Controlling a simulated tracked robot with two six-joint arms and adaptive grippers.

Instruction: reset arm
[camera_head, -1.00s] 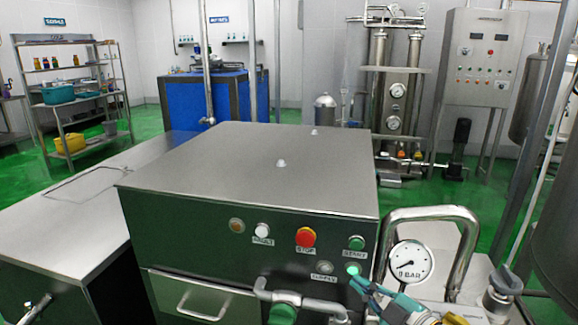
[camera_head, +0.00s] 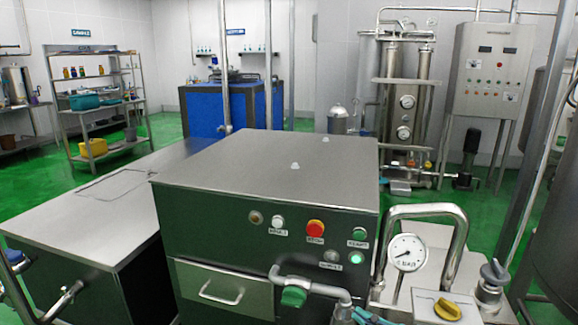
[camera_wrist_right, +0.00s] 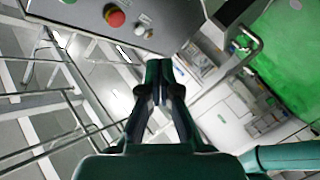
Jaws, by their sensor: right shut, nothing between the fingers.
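My right gripper (camera_wrist_right: 158,68) is shut and empty, its dark green fingers pressed together in the right wrist view. In the head view only teal parts of the right gripper (camera_head: 370,315) show at the bottom edge, in front of the machine; its fingertips are not clear there. The steel machine (camera_head: 265,165) has a front panel with a red stop button (camera_head: 315,229), which also shows in the right wrist view (camera_wrist_right: 115,17). A green lamp (camera_head: 357,259) on the panel is lit. My left gripper is not in view.
A bent pipe with a green valve handle (camera_head: 293,297) runs before the panel. A pressure gauge (camera_head: 406,252), a steel hoop pipe (camera_head: 458,225) and a yellow knob (camera_head: 447,308) stand to the right. A steel cabinet (camera_head: 100,205) is at left; green floor lies beyond.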

